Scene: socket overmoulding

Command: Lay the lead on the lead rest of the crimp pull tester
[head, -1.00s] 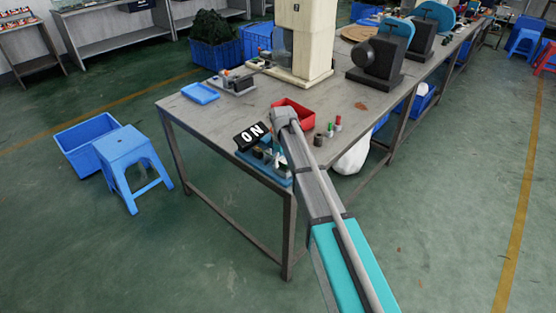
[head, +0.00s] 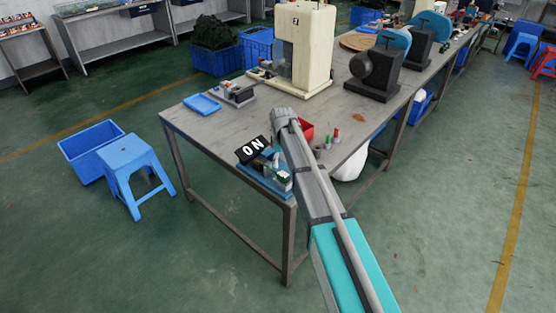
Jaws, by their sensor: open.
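The crimp pull tester stands at the table's near corner in the head view. It has a blue base (head: 262,180) and a black display (head: 252,149) reading "0 N". Small fittings stand on the base; I cannot tell which is the lead rest. My gripper (head: 284,116) is at the far end of my arm, beyond and slightly right of the tester. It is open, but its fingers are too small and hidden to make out. I cannot make out the lead. My arm covers part of the table right of the tester.
A red bin (head: 307,127) is partly hidden behind my arm. Small posts with red and green tops (head: 332,137) stand right of it. A blue tray (head: 202,104), a small grey-based device (head: 234,94) and a cream press (head: 304,45) stand farther back. The table's left part is clear.

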